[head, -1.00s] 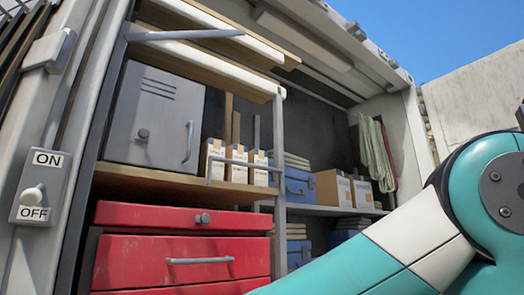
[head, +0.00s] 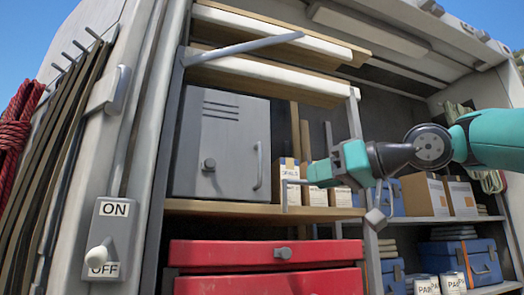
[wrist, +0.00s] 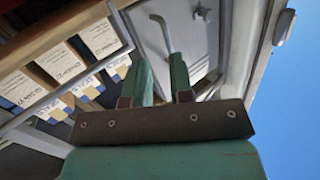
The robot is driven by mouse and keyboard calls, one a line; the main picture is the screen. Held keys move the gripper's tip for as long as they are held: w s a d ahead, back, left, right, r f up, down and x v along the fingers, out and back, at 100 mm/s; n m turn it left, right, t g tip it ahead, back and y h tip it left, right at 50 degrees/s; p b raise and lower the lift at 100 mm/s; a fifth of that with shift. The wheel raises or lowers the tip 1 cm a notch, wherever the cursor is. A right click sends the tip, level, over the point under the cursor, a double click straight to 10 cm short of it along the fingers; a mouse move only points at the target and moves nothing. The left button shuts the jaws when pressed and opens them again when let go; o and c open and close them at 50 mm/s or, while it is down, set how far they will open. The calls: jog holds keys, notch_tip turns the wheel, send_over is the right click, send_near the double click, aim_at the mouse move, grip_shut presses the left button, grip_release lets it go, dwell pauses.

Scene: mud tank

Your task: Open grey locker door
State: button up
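The grey locker (head: 228,125) stands on the wooden shelf at the left in the head view, its door shut. Its vertical handle (head: 259,166) is on the door's right side and a round knob (head: 208,164) is on the left. My gripper (head: 312,172) is right of the handle, in front of the small boxes, pointing left and apart from the door. In the wrist view my gripper's green fingers (wrist: 162,64) are apart with nothing between them. The handle (wrist: 166,36) shows beyond the fingertips, with the knob (wrist: 203,14) at upper right.
Small labelled boxes (head: 288,171) stand right of the locker, behind a thin metal rail (head: 284,196). A metal post (head: 355,118) rises near my arm. Red drawers (head: 225,252) are below. An ON/OFF switch (head: 104,240) is at the left.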

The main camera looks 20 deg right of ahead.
aim_at(260, 178)
notch_tip(260, 178, up, 6)
jog(key=s+d+n+t, duration=0.1)
jog(key=s+d, duration=0.1)
jog(key=p+x, duration=0.2)
jog(key=x, duration=0.3)
jog(key=p+x, duration=0.2)
jog(key=x, duration=0.3)
jog(key=p+x, duration=0.2)
jog(key=x, duration=0.4)
jog(key=shift+s+a+r+p, duration=0.15)
jog(key=shift+s+a+p, duration=0.05)
jog(key=shift+a+p, duration=0.2)
jog(key=shift+w+a, duration=0.3)
jog(key=shift+w, duration=0.1)
grip_shut()
